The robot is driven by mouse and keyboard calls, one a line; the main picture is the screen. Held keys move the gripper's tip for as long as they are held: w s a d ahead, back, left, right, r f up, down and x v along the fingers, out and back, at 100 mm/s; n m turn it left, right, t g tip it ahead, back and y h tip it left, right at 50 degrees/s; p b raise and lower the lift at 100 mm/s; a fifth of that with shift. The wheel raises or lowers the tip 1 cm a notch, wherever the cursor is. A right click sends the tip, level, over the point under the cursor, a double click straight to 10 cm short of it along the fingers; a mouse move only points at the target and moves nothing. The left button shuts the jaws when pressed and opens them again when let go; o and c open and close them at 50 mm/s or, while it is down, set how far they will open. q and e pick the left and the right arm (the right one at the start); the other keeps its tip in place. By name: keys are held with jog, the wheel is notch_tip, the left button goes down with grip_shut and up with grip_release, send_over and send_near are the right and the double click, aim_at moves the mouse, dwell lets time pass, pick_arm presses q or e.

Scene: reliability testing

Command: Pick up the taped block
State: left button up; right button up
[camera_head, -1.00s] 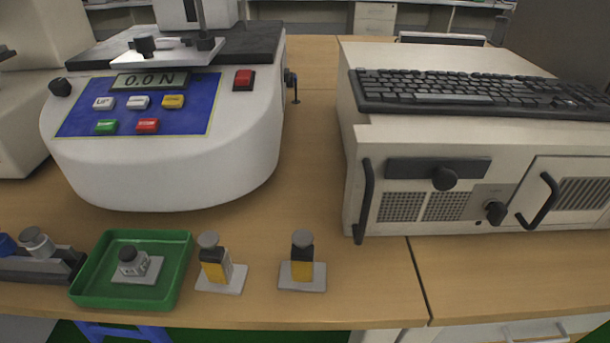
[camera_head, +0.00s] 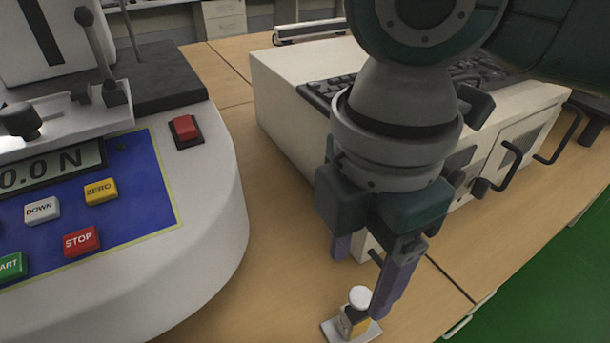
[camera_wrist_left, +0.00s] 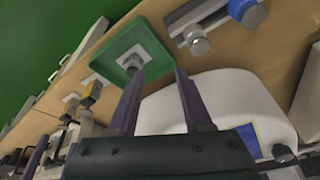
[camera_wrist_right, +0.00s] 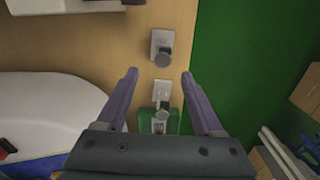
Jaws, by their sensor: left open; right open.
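A taped block (camera_head: 351,321), yellow and dark with a pale round knob on top, stands on a light plate at the bottom of the head view. My right gripper (camera_head: 362,286) is open above it, with one finger close to the knob. In the right wrist view, one knobbed block (camera_wrist_right: 162,48) stands beyond the fingertips. Another (camera_wrist_right: 161,97) lies between the open fingers in the picture, apart from them. In the left wrist view, two taped blocks (camera_wrist_left: 92,91) (camera_wrist_left: 69,106) stand left of my left gripper (camera_wrist_left: 158,75), which is open and empty.
A green tray (camera_wrist_left: 112,54) holding a small grey block lies ahead of the left gripper. A white tester (camera_head: 205,255) with buttons fills the left of the head view. A beige cabinet (camera_head: 285,100) with a keyboard stands behind my right arm.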

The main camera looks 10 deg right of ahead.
aim_at(357, 312)
jog(key=f, duration=0.2)
jog(key=f+b, duration=0.1)
jog(key=f, duration=0.1)
jog(key=shift+s+d, duration=0.1)
jog(key=shift+d, duration=0.1)
pick_arm(q)
jog(key=shift+s+d+f+b, duration=0.1)
jog(key=shift+d+f+b, duration=0.15)
jog(key=shift+f, duration=0.4)
jog(key=shift+s+d+f+b, duration=0.1)
jog(key=shift+f+b, duration=0.25)
jog(key=shift+f, duration=0.25)
pick_arm(e)
jog(key=f, duration=0.4)
jog(key=shift+d+f, duration=0.2)
jog(key=shift+d, duration=0.05)
pick_arm(q)
jog(key=shift+f, duration=0.1)
pick_arm(e)
jog(key=shift+f, duration=0.55)
pick_arm(q)
jog(key=shift+a, duration=0.2)
pick_arm(e)
jog(key=c, duration=0.4)
grip_shut()
pick_arm(q)
jog(key=shift+d, duration=0.1)
